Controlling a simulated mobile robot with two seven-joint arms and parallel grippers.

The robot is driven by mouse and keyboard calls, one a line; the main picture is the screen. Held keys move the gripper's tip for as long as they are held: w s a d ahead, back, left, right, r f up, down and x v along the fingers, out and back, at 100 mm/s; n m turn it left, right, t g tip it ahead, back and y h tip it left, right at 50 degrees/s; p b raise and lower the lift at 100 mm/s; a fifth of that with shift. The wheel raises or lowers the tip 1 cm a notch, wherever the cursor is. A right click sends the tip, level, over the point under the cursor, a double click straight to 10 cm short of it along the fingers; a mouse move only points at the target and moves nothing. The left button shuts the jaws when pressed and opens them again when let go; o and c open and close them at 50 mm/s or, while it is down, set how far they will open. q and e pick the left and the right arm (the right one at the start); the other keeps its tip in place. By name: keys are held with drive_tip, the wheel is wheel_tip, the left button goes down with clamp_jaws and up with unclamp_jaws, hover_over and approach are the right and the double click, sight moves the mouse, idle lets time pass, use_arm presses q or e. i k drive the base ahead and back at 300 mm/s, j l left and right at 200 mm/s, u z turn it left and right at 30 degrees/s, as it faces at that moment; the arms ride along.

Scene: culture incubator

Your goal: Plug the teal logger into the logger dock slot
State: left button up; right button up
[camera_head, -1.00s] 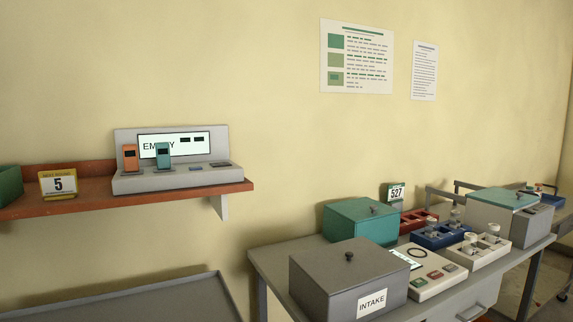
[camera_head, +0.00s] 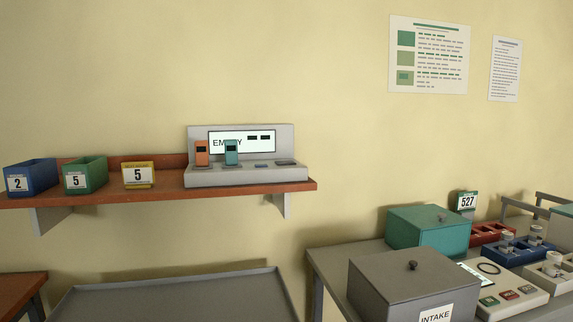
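The teal logger (camera_head: 231,152) stands upright in the grey logger dock (camera_head: 212,179) on the wall shelf. An orange logger (camera_head: 201,152) stands upright just left of it in the same dock. The dock's screen (camera_head: 222,142) reads "EMPTY", partly hidden by the teal logger. To the right of the loggers the dock's base has dark, low slot-like marks; their detail is too small to tell. Neither of my grippers is in view.
A grey tray-like surface (camera_head: 177,302) lies below. A grey INTAKE box (camera_head: 411,285) and teal box (camera_head: 428,232) stand on the right bench.

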sight(230, 145)
drive_tip(key=i+l+z, duration=0.1)
drive_tip(key=z, duration=0.35)
drive_tip(key=i+z, duration=0.3)
drive_tip(key=z, duration=0.15)
